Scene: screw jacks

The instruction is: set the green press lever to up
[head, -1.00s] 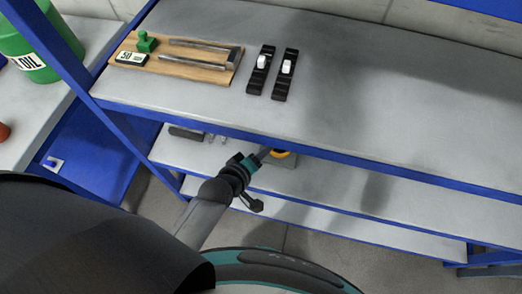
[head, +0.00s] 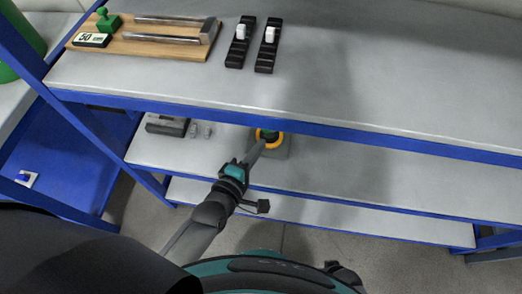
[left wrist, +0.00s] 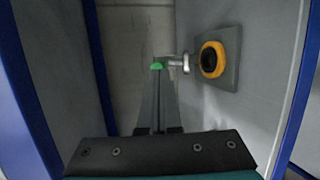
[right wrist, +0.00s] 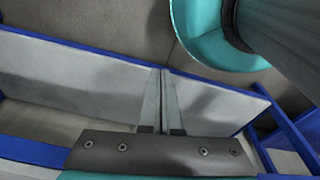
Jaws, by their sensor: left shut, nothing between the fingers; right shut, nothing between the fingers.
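A device with a yellow-orange ring (head: 270,140) on a grey base plate (head: 281,152) sits on the middle shelf, partly under the top shelf's edge. In the left wrist view the ring (left wrist: 213,59) shows with a silver rod (left wrist: 177,62) sticking out to the left. The rod ends near a green tip (left wrist: 157,66), which seems to be the lever's end. My left gripper (head: 259,147) is shut and empty, its fingertips (left wrist: 158,70) at or very near the green tip; I cannot tell whether they touch. My right gripper (right wrist: 163,72) is shut and empty, away from the device.
The top shelf (head: 350,70) carries a wooden board (head: 140,42) with metal rails, a green knob (head: 108,20) and a "50" display, plus two black blocks with white switches. A grey block (head: 166,125) sits left on the middle shelf. Blue frame edges surround the shelves.

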